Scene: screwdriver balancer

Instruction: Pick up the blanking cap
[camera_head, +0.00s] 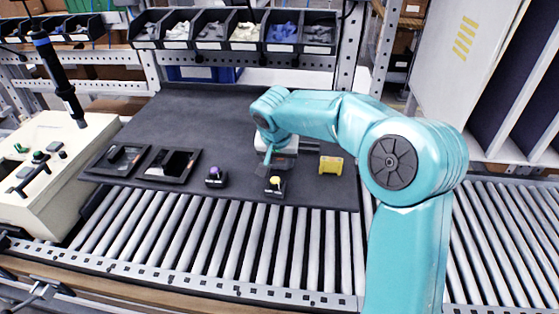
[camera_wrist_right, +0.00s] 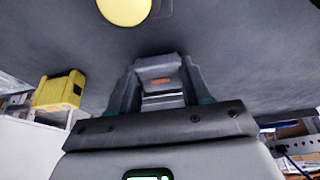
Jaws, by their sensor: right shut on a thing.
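My right gripper (camera_head: 272,164) is low over the dark mat, partly hidden by its own teal arm. In the right wrist view its fingers (camera_wrist_right: 160,88) are shut on a small dark grey piece with an orange mark (camera_wrist_right: 157,70). This piece may be the blanking cap; its full shape is hidden between the fingers. I cannot tell whether it touches the mat. A black part with a yellow knob (camera_head: 276,184) stands just in front of the gripper. My left gripper is not in view.
A yellow block (camera_head: 331,165) is right of the gripper. A black part with a purple knob (camera_head: 215,177) and two black trays (camera_head: 170,164) lie left. A roller conveyor (camera_head: 200,235) runs in front; bins (camera_head: 245,30) line the back. A screwdriver (camera_head: 58,78) hangs at left.

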